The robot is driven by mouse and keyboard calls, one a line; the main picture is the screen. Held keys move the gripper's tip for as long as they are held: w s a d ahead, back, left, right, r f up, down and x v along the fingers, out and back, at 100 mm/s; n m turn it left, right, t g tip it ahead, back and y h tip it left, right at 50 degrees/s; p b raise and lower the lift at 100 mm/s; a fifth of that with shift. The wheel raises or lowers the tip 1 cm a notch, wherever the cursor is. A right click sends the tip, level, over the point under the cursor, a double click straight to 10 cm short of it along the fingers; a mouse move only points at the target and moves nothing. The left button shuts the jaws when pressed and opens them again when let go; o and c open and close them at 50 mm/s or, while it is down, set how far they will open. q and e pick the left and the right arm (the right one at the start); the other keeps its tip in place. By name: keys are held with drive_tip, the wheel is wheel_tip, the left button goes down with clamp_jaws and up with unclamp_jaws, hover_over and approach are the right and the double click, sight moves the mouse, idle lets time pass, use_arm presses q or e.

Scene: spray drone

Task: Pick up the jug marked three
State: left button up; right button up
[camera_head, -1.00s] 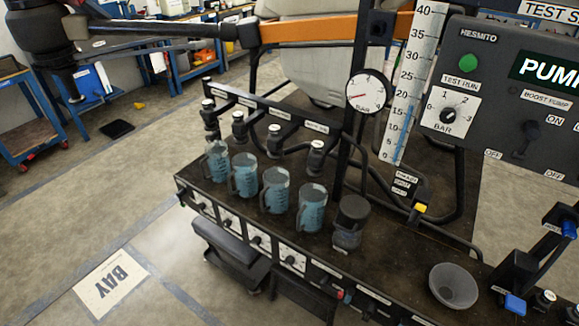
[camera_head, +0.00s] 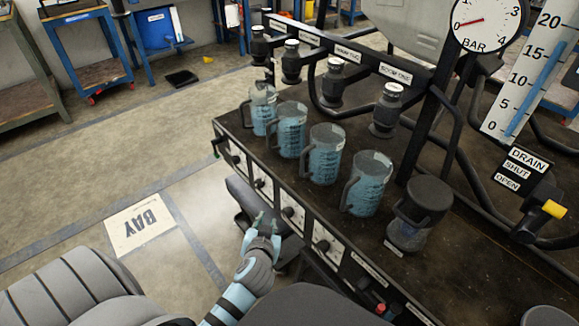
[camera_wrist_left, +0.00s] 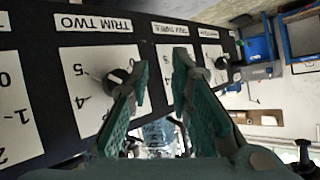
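Several clear jugs of blue liquid stand upright in a row on the dark bench (camera_head: 470,240): a far-left jug (camera_head: 262,112), a second (camera_head: 291,132), a third (camera_head: 325,156) and a nearest jug (camera_head: 368,185). I cannot read a number on any jug, so I cannot tell which is marked three. My left gripper (camera_head: 264,222) is open and apart from the jugs, in front of the bench's front face. In the left wrist view, its fingers (camera_wrist_left: 163,95) are spread before the trim dials. A pale blue patch between them is unclear. My right gripper is out of view.
Dark nozzles hang behind the jugs, one (camera_head: 388,112) close to the nearest jug. A dark-lidded container (camera_head: 420,210) stands right of the jugs. Trim dials (camera_head: 293,217) line the bench front. A pressure gauge (camera_head: 487,22) is above.

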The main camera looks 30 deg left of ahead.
sight(268, 140)
use_arm(q)
drive_tip(key=w+a+r+n+t+y+b, duration=0.1)
drive_tip(key=w+r+n+t+y, duration=0.15)
drive_tip(key=r, duration=0.45)
drive_tip(key=w+a+r+n+t+y+b, duration=0.1)
drive_tip(key=w+a+r+t+y, duration=0.15)
drive_tip(key=r, duration=0.45)
drive_tip(key=shift+g+h, duration=0.3)
drive_tip(key=shift+h, duration=0.1)
drive_tip(key=x, duration=0.5)
drive_tip(key=b+x, duration=0.1)
drive_tip(key=x, duration=0.2)
drive_tip(key=shift+w+d+f, duration=0.15)
drive_tip(key=shift+w+d, duration=0.15)
drive_tip(key=shift+w, duration=0.2)
drive_tip(key=b+x, duration=0.1)
drive_tip(key=x, duration=0.3)
drive_tip(key=shift+w+a, duration=0.2)
drive_tip(key=shift+a, duration=0.05)
drive_tip(key=shift+d, duration=0.1)
clamp_jaws()
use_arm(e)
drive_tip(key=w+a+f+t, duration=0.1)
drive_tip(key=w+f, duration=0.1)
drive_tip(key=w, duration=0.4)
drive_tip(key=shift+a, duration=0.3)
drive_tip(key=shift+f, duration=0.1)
